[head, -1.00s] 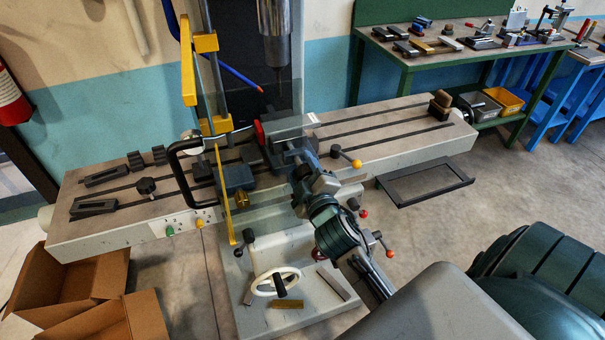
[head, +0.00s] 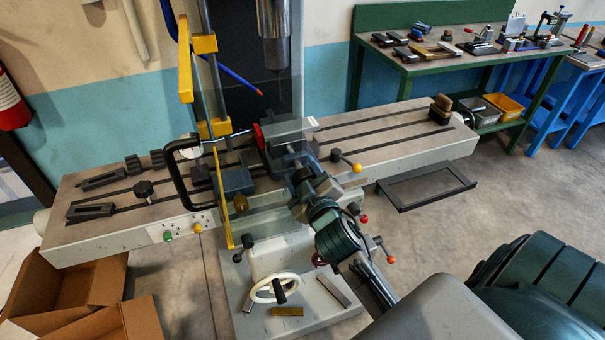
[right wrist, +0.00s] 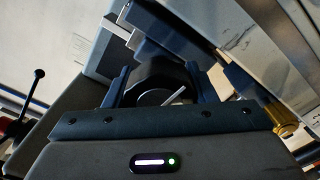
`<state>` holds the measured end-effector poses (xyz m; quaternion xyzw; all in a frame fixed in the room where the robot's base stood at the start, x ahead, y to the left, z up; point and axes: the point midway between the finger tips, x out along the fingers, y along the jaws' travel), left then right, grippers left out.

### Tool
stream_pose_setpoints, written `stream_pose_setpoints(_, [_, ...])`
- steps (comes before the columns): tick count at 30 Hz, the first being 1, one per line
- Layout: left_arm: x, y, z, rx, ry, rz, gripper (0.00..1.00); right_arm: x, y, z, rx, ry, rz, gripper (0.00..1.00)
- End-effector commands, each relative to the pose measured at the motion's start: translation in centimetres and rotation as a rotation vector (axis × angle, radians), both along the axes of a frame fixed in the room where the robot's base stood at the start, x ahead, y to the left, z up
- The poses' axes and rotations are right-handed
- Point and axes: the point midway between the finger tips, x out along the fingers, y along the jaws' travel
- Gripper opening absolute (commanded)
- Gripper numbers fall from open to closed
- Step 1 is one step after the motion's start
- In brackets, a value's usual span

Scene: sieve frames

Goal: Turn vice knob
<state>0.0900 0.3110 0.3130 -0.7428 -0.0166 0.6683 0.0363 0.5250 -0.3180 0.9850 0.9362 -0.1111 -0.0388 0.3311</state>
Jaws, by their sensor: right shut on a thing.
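The grey machine vice (head: 288,128) stands on the slotted mill table, seen partly through a clear guard. My right gripper (head: 297,168) is at the near side of the vice, with its arm coming up from the lower right. In the right wrist view, the two fingers of my right gripper (right wrist: 158,74) are closed on both sides of a dark round knob (right wrist: 160,85). A light bar crosses the knob's face. In the head view the gripper hides the knob. My left gripper is out of view.
The mill table (head: 385,125) runs across the view. A clear guard with a yellow edge (head: 222,195) and a black curved handle (head: 172,165) stand left of the vice. A lever with a yellow ball (head: 357,168) is close right of my gripper. A white handwheel (head: 275,288) is below.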

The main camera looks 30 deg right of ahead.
Motion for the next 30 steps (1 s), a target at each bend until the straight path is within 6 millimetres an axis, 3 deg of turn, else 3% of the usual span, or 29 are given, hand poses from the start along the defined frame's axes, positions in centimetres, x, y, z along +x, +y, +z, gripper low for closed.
stream_pose_setpoints(2, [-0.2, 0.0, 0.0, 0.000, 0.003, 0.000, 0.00, 0.0, 0.0, -0.2, 0.001, 0.004, -0.001, 0.28])
stream_pose_setpoints(3, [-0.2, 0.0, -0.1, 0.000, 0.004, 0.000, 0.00, 0.0, 0.0, -0.2, 0.001, 0.004, -0.001, 0.57])
stream_pose_setpoints(6, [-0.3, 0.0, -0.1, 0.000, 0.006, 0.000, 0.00, 0.0, 0.0, -0.2, 0.000, 0.004, 0.000, 0.73])
stream_pose_setpoints(17, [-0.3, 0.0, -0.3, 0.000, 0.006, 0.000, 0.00, -0.6, 0.2, -0.2, 0.000, 0.001, 0.000, 0.73])
stream_pose_setpoints(30, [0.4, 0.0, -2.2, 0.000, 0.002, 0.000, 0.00, -8.3, 2.0, -0.4, 0.002, 0.004, -0.001, 0.73])
